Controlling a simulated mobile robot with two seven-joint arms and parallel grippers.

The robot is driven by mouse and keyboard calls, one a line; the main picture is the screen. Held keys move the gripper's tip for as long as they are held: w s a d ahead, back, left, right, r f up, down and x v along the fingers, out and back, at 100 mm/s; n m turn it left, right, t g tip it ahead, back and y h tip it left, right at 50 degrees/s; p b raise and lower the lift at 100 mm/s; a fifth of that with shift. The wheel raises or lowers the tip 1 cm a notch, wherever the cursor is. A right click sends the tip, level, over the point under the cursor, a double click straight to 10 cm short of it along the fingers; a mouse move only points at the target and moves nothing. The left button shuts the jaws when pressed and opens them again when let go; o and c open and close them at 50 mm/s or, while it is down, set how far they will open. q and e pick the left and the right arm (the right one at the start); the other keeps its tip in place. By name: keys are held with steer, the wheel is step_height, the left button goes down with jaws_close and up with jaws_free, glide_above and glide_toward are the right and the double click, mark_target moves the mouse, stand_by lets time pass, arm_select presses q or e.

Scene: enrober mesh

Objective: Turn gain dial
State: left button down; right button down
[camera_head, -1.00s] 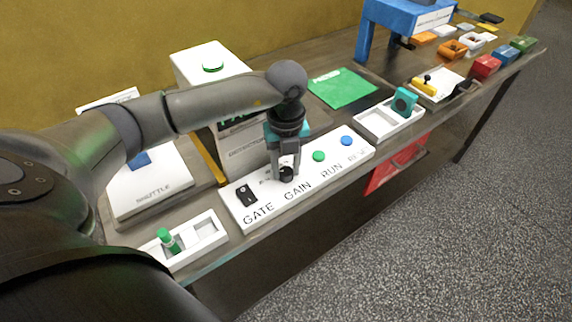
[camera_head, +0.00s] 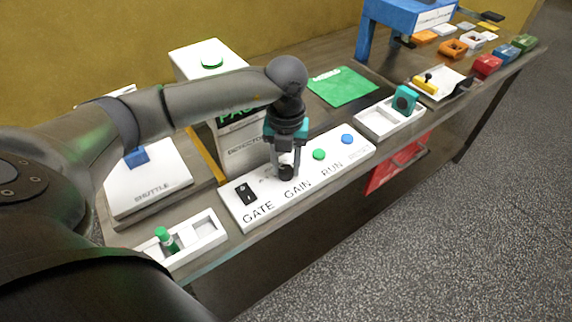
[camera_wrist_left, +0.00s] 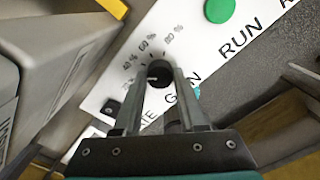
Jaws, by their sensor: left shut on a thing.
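The gain dial (camera_head: 286,172) is a small black knob on the white control panel (camera_head: 233,207), above the word GAIN. In the left wrist view the dial (camera_wrist_left: 158,73) has a pale pointer mark, with percent markings around its upper left side. My left gripper (camera_head: 287,165) points down onto the dial. In the left wrist view its two fingers (camera_wrist_left: 158,82) stand on either side of the dial, shut on it. My right gripper is not in view.
The panel also carries a black GATE switch (camera_head: 245,193), a green RUN button (camera_head: 319,154) and a blue button (camera_head: 348,139). A white tray with a green-capped piece (camera_head: 166,238) lies at left. The detector housing (camera_head: 240,150) stands close behind the gripper.

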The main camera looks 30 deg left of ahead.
mark_target(286, 169)
arm_select(q)
steer(key=shift+m+b, duration=0.5)
steer(key=shift+m, duration=1.4)
steer(key=shift+r, duration=0.1)
steer(key=shift+c, duration=2.3)
jaws_free()
step_height(286, 169, up, 15)
steer(key=p, duration=0.1)
steer(key=shift+p, duration=0.3)
